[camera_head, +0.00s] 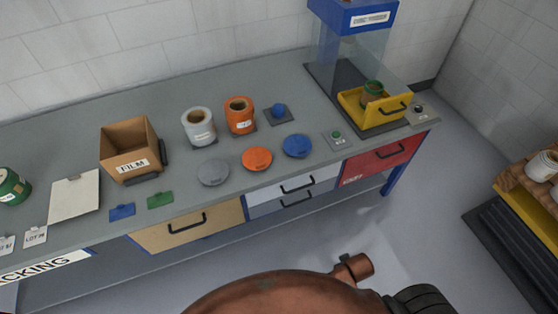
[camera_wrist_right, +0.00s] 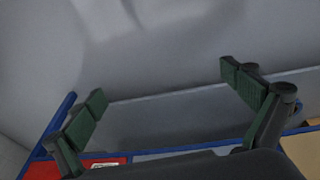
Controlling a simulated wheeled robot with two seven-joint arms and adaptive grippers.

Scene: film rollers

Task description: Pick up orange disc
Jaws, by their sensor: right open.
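The orange disc (camera_head: 257,159) lies flat on the grey bench top (camera_head: 75,150) in the head view, between a grey disc (camera_head: 213,172) and a blue disc (camera_head: 297,146). An orange roll (camera_head: 240,115) stands just behind it. In the right wrist view my right gripper (camera_wrist_right: 165,85) is open and empty, its two green-padded fingers wide apart. It faces the floor and the bench's front edge, and no disc shows between the fingers. My left gripper is in neither view.
A white roll (camera_head: 198,127) and a blue knob (camera_head: 279,110) stand behind the discs. A film box (camera_head: 130,150) is to the left. A yellow tray (camera_head: 373,112) holding a green roll (camera_head: 373,92) is at right. Drawers (camera_head: 188,225) line the bench front.

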